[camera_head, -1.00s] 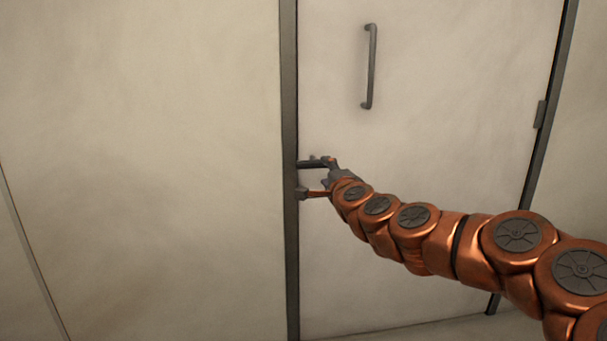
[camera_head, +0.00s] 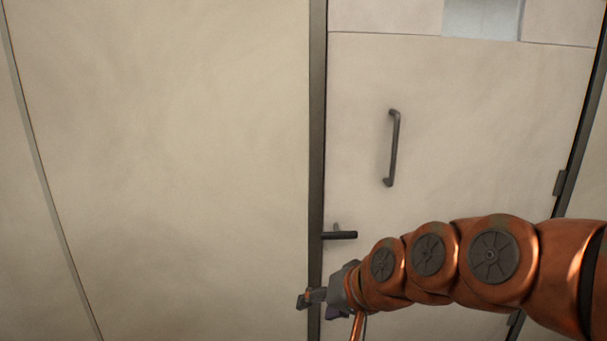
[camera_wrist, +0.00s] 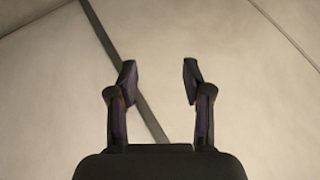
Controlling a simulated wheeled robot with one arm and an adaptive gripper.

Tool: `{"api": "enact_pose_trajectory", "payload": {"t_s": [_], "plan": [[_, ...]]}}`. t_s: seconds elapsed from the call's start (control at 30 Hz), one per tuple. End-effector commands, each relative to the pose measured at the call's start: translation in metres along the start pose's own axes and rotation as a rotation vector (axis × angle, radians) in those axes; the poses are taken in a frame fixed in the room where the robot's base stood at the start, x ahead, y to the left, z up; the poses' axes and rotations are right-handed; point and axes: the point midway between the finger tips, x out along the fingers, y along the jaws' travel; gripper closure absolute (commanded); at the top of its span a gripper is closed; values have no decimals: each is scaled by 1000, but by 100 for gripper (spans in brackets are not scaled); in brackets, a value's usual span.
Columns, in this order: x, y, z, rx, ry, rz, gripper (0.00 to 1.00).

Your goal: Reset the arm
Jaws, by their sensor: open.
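My copper arm (camera_head: 470,262) reaches in from the right in the head view. My gripper (camera_head: 312,298) is below the door's lever handle (camera_head: 340,235) and apart from it, in front of the dark door frame. In the wrist view my gripper (camera_wrist: 158,75) shows two spread fingers with nothing between them. The lever handle is level and does not show in the wrist view. In the head view part of the gripper is hidden behind its own wrist.
A pale door (camera_head: 450,130) looks shut in its dark frame (camera_head: 318,130). It has a vertical pull handle (camera_head: 393,148), a pane (camera_head: 482,17) at the top and a hinge (camera_head: 560,183) at right. A bare wall (camera_head: 165,160) lies left, with free room before it.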

Motion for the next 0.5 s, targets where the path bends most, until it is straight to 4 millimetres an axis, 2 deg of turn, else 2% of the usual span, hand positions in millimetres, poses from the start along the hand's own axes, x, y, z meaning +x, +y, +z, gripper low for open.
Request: {"api": "enact_pose_trajectory", "payload": {"t_s": [0.03,0.27,0.5], "plan": [[-23,0,7,-20,-44,46,50],[-90,36,67,-79,-267,248,50],[-176,68,124,-65,-498,436,50]]}}
